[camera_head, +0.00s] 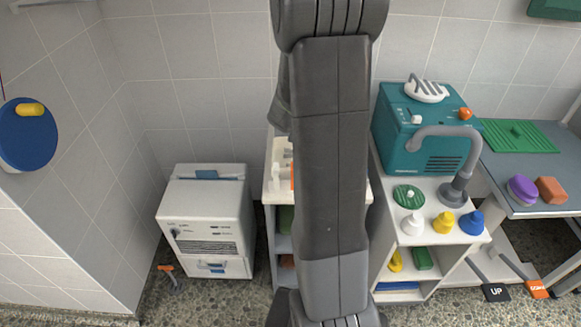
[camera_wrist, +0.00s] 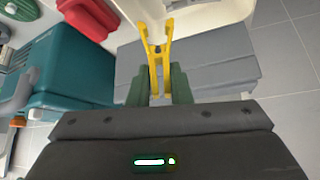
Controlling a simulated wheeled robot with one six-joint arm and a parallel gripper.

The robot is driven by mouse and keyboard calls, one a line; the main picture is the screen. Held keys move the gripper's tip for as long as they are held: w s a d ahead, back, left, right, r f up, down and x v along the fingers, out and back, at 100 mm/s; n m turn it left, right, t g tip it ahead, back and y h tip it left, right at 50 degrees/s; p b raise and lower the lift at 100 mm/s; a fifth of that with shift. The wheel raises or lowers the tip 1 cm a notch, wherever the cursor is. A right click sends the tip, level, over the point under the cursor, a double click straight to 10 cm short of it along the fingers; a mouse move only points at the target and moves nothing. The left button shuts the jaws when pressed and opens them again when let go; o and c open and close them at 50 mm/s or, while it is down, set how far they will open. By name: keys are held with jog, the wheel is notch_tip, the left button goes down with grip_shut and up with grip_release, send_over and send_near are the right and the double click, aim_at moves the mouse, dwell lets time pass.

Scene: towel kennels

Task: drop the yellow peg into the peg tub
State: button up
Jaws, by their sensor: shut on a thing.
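The yellow peg (camera_wrist: 156,50) stands out from between the dark green fingertips of my gripper (camera_wrist: 158,88) in the wrist view. My gripper is shut on its lower part, and its two prongs point away from me, spread apart. The peg looks clear of the surfaces beyond it. In the head view my arm covers the middle, and neither my gripper nor the peg shows. I cannot pick out the peg tub for certain in either view.
A teal machine (camera_head: 425,130) stands on a white shelf unit with several knobs; it also shows in the wrist view (camera_wrist: 75,75). A grey block (camera_wrist: 205,65) lies beyond the peg. A white cabinet (camera_head: 207,220) stands left. A grey table (camera_head: 490,175) is at right.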

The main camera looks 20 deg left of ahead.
jog(key=shift+a+f+b, duration=0.3)
jog(key=shift+a+f, duration=0.3)
jog(key=shift+f+b, duration=1.8)
jog(key=shift+f, duration=1)
jog(key=o, duration=0.8)
jog(key=p+v, duration=0.2)
jog(key=v, duration=1.1)
jog(key=shift+s+r, duration=0.25)
jog(key=shift+r, duration=0.05)
jog(key=shift+f, duration=0.1)
